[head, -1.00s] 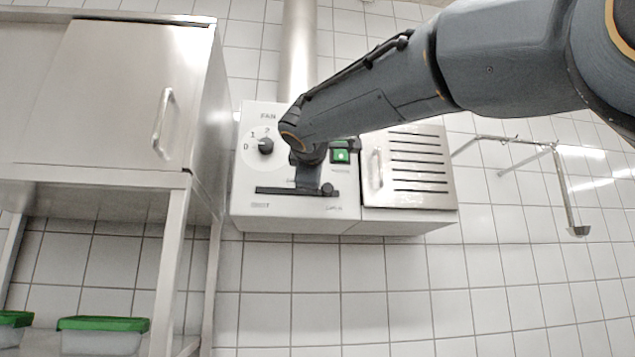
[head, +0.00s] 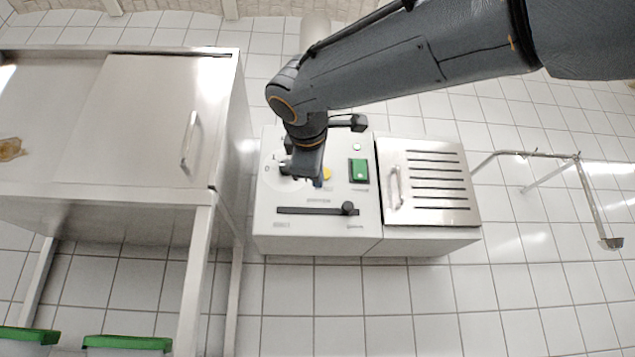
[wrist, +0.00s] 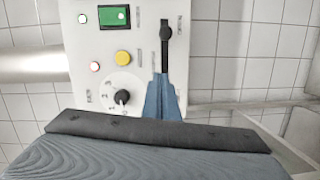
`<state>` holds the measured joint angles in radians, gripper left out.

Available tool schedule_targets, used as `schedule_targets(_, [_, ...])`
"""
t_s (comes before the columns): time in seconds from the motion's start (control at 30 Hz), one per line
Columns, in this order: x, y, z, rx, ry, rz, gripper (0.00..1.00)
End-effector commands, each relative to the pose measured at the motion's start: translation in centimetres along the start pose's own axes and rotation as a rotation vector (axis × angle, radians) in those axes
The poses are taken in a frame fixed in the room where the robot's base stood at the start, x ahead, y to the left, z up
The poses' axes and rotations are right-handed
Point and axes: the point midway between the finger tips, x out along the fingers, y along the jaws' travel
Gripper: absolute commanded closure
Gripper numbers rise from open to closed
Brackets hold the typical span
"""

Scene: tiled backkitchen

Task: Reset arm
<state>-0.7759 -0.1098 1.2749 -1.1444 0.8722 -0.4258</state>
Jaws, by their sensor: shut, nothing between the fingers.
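My gripper (head: 318,181) hangs in front of the white control box (head: 265,225), its arm reaching in from the upper right. Its fingers are shut and empty. In the wrist view the closed blue-grey fingers (wrist: 161,85) point toward the black slider (wrist: 165,32). They overlap the panel beside the round dial with a black knob (wrist: 122,97). I cannot tell whether they touch the panel. In the head view the gripper covers part of the dial and the yellow button (head: 327,174).
A green switch (head: 358,170) sits on the panel. A slotted metal cover (head: 430,190) adjoins the box at right. A steel cabinet (head: 150,130) stands close on the left, with green-lidded containers (head: 127,343) below.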

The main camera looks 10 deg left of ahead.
Motion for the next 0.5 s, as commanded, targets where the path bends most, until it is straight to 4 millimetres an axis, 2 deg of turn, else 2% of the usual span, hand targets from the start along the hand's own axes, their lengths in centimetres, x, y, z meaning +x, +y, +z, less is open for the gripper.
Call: schedule_targets(0.5, [0.27,-0.42,0.03,-0.001,-0.002,-0.007,1.0])
